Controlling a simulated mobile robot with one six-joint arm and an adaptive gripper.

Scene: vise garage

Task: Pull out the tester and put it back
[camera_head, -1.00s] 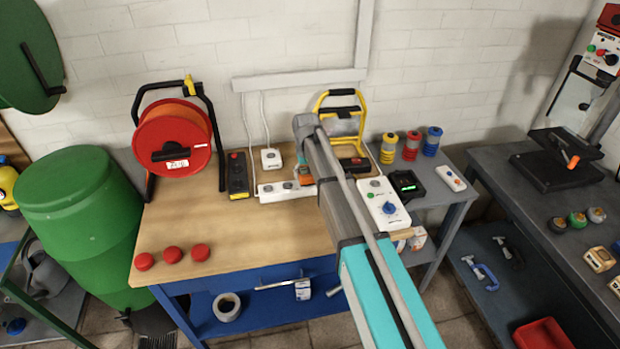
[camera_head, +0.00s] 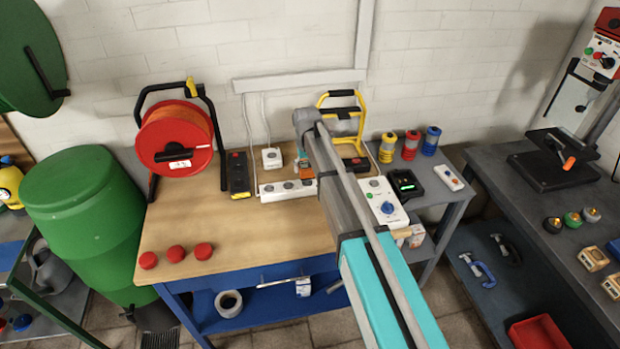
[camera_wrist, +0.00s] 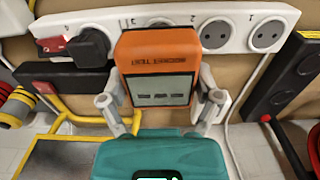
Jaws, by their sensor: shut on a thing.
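The orange tester (camera_wrist: 158,62) with a grey display is between the fingers of my gripper (camera_wrist: 161,100), which is shut on its sides. In the head view the tester (camera_head: 303,173) shows beside my arm, which partly hides it. The white socket strip (camera_wrist: 241,31) lies behind the tester in the wrist view; in the head view the strip (camera_head: 280,193) lies on the wooden bench, with several sockets visible. The tester covers part of the strip in the wrist view. Its prongs are hidden, so I cannot tell whether they are clear of the socket.
A black plug (camera_wrist: 88,48) sits in the strip beside the tester. A black switched strip (camera_head: 238,174), a white wall box (camera_head: 271,158) and an orange cable reel (camera_head: 175,142) stand to the left. A yellow-framed lamp (camera_head: 358,125) is behind my arm.

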